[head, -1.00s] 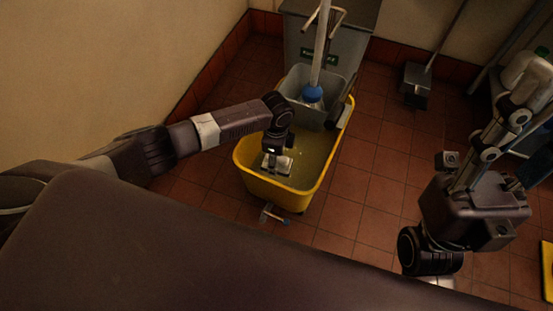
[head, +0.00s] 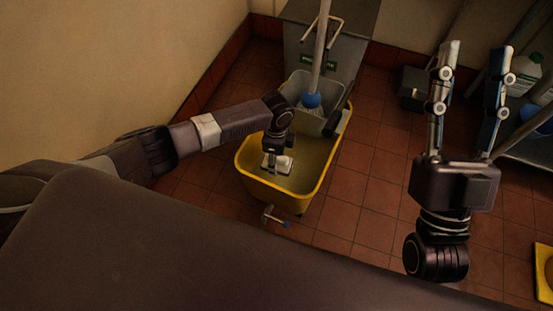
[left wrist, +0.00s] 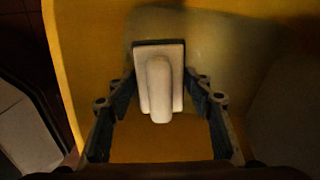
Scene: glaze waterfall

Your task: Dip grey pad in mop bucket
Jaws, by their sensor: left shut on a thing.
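The yellow mop bucket (head: 266,190) stands on the tiled floor, and its yellow wall fills much of the left wrist view (left wrist: 75,60). My left gripper (head: 277,160) reaches down inside the bucket's near end. It is shut on the white handle of the pad (head: 284,164). In the left wrist view the pad (left wrist: 175,60) shows a white back and a thin dark edge, its underside hidden. I cannot tell whether it touches the liquid (head: 313,170). My right gripper (head: 476,58) is open and empty, fingers pointing up and away, right of the bucket.
A grey wringer (head: 305,120) with a blue-headed mop (head: 312,100) sits at the bucket's far end. A grey cabinet (head: 345,50) stands behind. A yellow object (head: 541,270) lies at the right edge. The floor (head: 365,190) right of the bucket is clear.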

